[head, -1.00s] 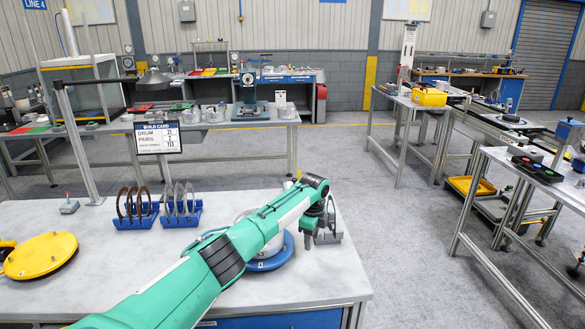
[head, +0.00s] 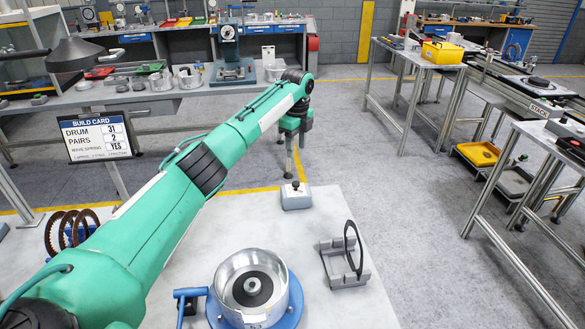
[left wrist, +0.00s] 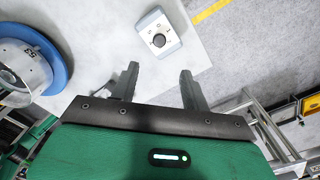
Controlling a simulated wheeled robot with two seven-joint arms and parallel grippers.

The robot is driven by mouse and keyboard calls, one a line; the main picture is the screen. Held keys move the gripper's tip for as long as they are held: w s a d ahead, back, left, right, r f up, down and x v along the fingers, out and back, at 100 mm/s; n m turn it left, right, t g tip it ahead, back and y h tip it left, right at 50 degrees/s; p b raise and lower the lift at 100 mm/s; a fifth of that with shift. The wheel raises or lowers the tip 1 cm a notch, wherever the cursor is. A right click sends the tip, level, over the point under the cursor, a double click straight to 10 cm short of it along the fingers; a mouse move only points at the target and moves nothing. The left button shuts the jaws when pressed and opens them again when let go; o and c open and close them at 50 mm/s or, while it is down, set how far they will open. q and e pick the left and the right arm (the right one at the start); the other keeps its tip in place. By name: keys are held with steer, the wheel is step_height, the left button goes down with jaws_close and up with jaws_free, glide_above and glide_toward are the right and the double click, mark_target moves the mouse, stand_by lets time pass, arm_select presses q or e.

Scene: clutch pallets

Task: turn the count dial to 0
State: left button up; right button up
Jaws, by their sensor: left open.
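The count dial (head: 296,195) is a small light-grey box with a dark round knob on top, near the far edge of the white table. It also shows in the left wrist view (left wrist: 158,30), where its markings are too small to read. My left gripper (head: 294,172) points down just above and behind the dial in the head view. In the left wrist view its two dark fingers (left wrist: 158,72) are spread and empty, with the dial beyond their tips, apart from them. My right gripper is not in view.
A metal drum (head: 250,285) on a blue base stands at the table's front. A grey stand with a black ring (head: 354,250) is to its right. A build card (head: 97,137) reads drum 31, pairs 2.

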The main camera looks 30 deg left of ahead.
arm_select(q)
steer(key=p, duration=0.2)
glide_above(296, 183)
step_height(296, 183, down, 5)
steer(key=shift+f, duration=0.2)
step_height(296, 183, down, 6)
steer(key=shift+f+p, duration=0.2)
steer(key=shift+p, duration=0.45)
steer(key=shift+a+f, duration=0.1)
steer(key=shift+f, duration=0.7)
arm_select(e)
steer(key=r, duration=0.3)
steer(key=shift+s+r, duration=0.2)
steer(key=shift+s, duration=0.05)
arm_select(q)
steer(key=c, duration=1)
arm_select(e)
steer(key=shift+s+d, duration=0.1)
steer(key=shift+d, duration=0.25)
